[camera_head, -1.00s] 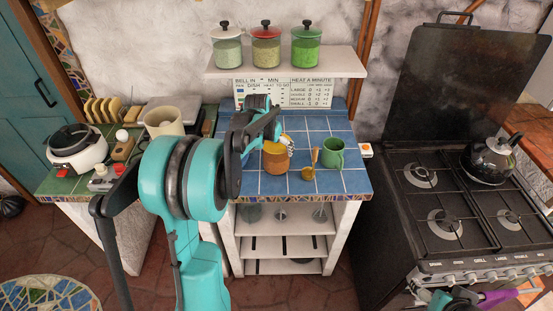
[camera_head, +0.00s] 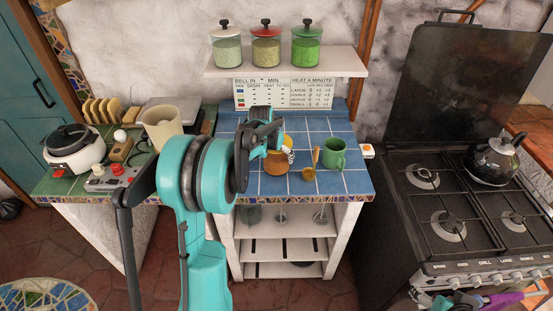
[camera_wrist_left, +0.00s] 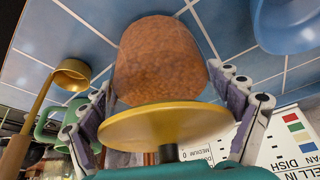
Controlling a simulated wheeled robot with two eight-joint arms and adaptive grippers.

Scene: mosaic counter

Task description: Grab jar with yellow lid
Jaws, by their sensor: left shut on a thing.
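The jar with the yellow lid is a brown-orange jar (camera_head: 276,166) on the blue tiled counter, partly hidden by my left arm in the head view. Its yellow lid (camera_head: 287,142) shows beside the gripper. In the left wrist view the jar (camera_wrist_left: 160,58) is between the two fingers, with the round yellow lid (camera_wrist_left: 135,126) and its dark knob nearest the camera. My left gripper (camera_wrist_left: 165,80) is shut on the jar, a finger on each side. Part of what looks like my right arm (camera_head: 455,300) shows at the lower right; its fingers are not clear.
A yellow ladle (camera_head: 308,173) and a green mug (camera_head: 333,154) stand close right of the jar. A blue rounded vessel (camera_wrist_left: 285,25) is near it in the wrist view. A shelf (camera_head: 290,62) with three lidded jars hangs above. The stove (camera_head: 450,190) is at the right.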

